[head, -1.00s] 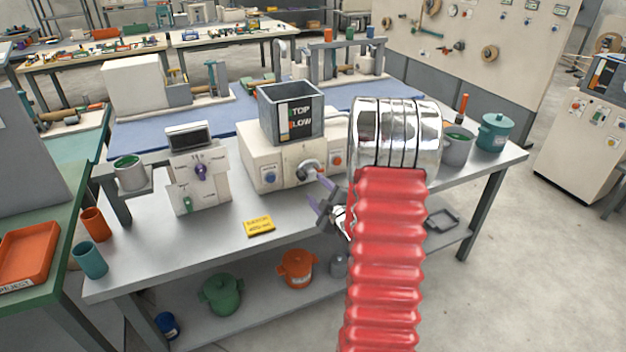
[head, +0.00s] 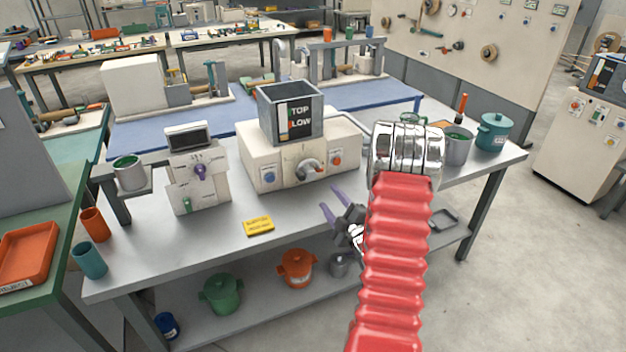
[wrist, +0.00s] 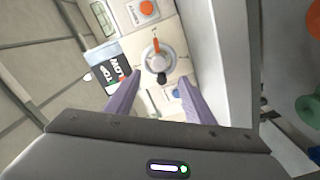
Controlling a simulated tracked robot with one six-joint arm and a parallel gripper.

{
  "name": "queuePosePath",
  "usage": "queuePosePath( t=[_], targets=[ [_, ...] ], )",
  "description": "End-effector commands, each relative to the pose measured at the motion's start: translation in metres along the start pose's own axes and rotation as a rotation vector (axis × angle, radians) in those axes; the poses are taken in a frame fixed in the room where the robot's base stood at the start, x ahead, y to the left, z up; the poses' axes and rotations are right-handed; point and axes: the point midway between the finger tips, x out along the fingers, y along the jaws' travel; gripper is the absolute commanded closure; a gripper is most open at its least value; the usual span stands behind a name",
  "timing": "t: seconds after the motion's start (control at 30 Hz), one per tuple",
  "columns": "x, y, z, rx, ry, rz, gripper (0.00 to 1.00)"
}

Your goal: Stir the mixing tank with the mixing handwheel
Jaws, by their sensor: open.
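The mixing tank (head: 268,116) is an open grey square box on a white machine (head: 256,158) on the bench. Its front label is partly readable. The mixing handwheel (head: 308,168) is a small round metal wheel on the machine's front, between a blue and an orange button. In the wrist view, the handwheel (wrist: 150,62) shows an orange mark and a dark knob (wrist: 161,77). My gripper (head: 329,199) is open, its purple fingers apart from the wheel, in front and below right in the head view. In the wrist view, my gripper (wrist: 159,80) has the dark knob between its fingertips in the picture.
A yellow sign (head: 258,226) lies near the bench's front edge. A white dispenser with a screen (head: 188,137) stands left of the machine. A grey pot (head: 457,149) and a teal lidded pot (head: 494,132) stand at the right. Lidded pots sit on the lower shelf.

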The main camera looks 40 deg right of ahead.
Motion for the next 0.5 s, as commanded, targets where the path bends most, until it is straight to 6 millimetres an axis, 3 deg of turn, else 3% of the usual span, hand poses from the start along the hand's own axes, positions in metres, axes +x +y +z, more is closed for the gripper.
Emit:
queuePosePath(
  t=[0.5],
  targets=[
    [0.076, -0.001, -0.002, -0.001, 0.004, 0.0, 0.52]
  ],
)
